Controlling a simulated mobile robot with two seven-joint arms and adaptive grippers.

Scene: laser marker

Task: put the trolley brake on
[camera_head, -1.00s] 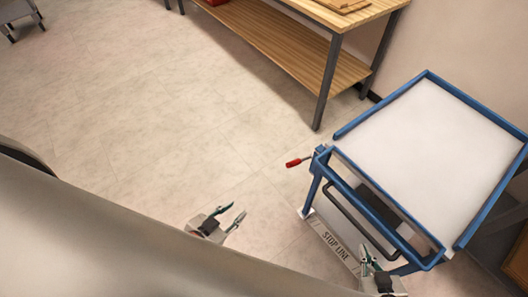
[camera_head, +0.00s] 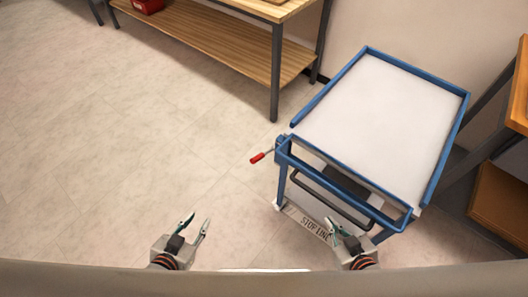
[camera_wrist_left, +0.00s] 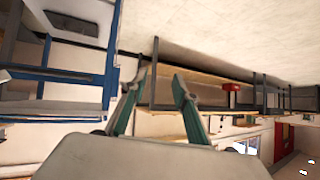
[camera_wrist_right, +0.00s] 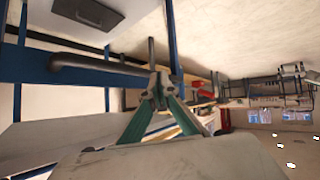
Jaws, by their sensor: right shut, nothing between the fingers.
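The trolley (camera_head: 365,110) has a blue frame, a pale top and a dark push handle (camera_head: 330,200) on its near side. A lever with a red grip (camera_head: 257,158) sticks out to the left from the trolley's near left corner. My left gripper (camera_head: 198,222) is open and empty, left of the trolley and nearer than the lever. Its parted fingers also show in the left wrist view (camera_wrist_left: 155,85). My right gripper (camera_head: 343,236) is shut and empty, near the trolley's near side, below the push handle in the picture. It also shows in the right wrist view (camera_wrist_right: 158,82).
A floor plate or marking reading "STOP LINE" (camera_head: 305,222) lies at the trolley's near foot. A wooden workbench (camera_head: 200,40) with a red bin (camera_head: 148,5) stands behind. Another wooden unit (camera_head: 500,200) stands at the right. The floor (camera_head: 130,140) at left is clear.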

